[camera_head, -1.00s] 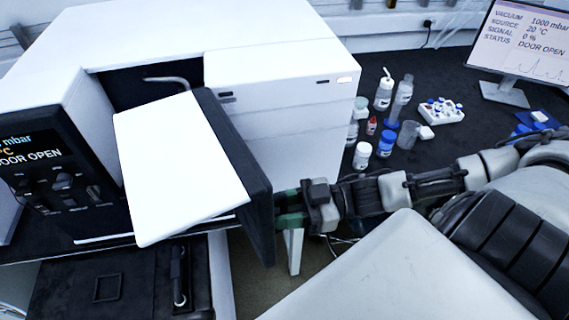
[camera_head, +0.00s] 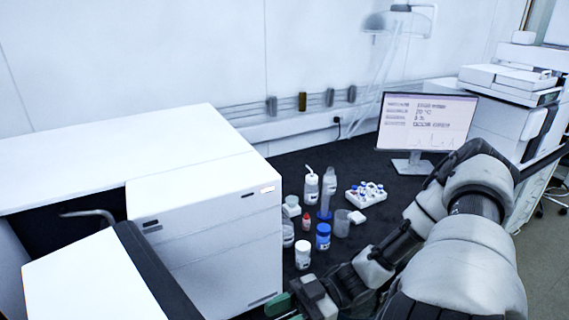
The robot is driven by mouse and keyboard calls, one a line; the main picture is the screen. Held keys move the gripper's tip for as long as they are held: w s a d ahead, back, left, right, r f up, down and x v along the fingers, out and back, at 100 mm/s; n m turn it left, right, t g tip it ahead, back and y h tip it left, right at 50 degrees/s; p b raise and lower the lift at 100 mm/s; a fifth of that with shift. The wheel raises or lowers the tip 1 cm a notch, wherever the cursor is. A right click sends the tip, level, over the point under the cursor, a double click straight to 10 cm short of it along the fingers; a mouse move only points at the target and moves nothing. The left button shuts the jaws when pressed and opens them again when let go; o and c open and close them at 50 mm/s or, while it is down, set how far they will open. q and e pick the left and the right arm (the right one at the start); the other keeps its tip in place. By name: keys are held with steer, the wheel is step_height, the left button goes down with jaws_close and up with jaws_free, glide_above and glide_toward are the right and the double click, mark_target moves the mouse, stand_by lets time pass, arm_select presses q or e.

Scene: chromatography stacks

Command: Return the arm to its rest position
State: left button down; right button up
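My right arm comes in from the right, and its gripper (camera_head: 284,309) is at the bottom edge of the head view, partly cut off. Its green fingertips show a gap with nothing seen between them, just right of the door's dark edge. I cannot tell whether it touches the door. The white instrument (camera_head: 215,225) fills the left, and its white door (camera_head: 85,280) stands open with a metal tube (camera_head: 88,214) in the dark opening behind. My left gripper is not in view.
Several bottles, including a blue one (camera_head: 322,237) and a white one (camera_head: 302,254), stand close beyond the gripper. A vial rack (camera_head: 366,194) and a monitor (camera_head: 427,122) are behind on the dark bench. Another instrument (camera_head: 510,100) stands at the far right.

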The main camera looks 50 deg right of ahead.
steer(key=shift+s+d, duration=0.15)
steer(key=shift+d, duration=0.15)
stand_by(0.4)
